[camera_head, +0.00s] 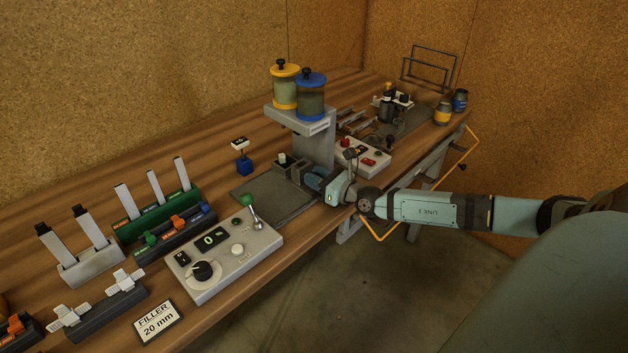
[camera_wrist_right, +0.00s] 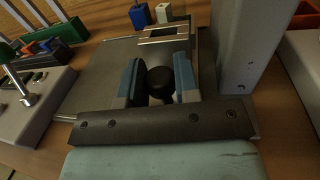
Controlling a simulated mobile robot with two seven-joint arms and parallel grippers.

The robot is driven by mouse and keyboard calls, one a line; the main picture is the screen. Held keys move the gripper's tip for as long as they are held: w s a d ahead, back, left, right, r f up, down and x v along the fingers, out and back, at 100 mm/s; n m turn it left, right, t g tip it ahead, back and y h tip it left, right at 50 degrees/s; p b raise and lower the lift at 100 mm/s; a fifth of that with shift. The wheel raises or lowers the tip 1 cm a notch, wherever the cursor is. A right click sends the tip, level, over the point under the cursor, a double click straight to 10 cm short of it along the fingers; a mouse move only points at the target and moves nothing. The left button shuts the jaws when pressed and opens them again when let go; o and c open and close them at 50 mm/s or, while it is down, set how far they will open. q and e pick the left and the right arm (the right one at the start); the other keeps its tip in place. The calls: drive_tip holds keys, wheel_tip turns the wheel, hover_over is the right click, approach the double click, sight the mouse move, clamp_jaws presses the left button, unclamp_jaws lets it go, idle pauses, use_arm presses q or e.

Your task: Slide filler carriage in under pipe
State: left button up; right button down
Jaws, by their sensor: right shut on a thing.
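The filler carriage (camera_wrist_right: 163,35) is a small grey slotted block on a dark base plate (camera_head: 262,198); part of it also shows in the head view (camera_head: 284,166), left of the filler column (camera_head: 318,150). My right gripper (camera_wrist_right: 159,82), with blue-grey fingers, is shut on a round black knob (camera_wrist_right: 160,84) at the carriage's near end. In the head view the gripper (camera_head: 314,180) is low over the plate, in front of the column. The pipe cannot be made out in either view. My left gripper is not in view.
A yellow-lidded jar (camera_head: 285,88) and a blue-lidded jar (camera_head: 311,95) stand on top of the column. A control box (camera_head: 225,262) with a green-knobbed lever is at the left, and a box with red buttons (camera_head: 362,158) at the right. Racks of tools fill the table's left end.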

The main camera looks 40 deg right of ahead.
drive_tip(key=c, duration=1.2)
unclamp_jaws()
drive_tip(key=shift+d, duration=0.2)
drive_tip(key=o, duration=0.3)
drive_tip(key=shift+o, duration=0.2)
drive_tip(key=shift+s+d+f, duration=0.1)
drive_tip(key=shift+s, duration=0.4)
drive_tip(key=v, duration=1.3)
drive_tip(key=shift+w, duration=0.1)
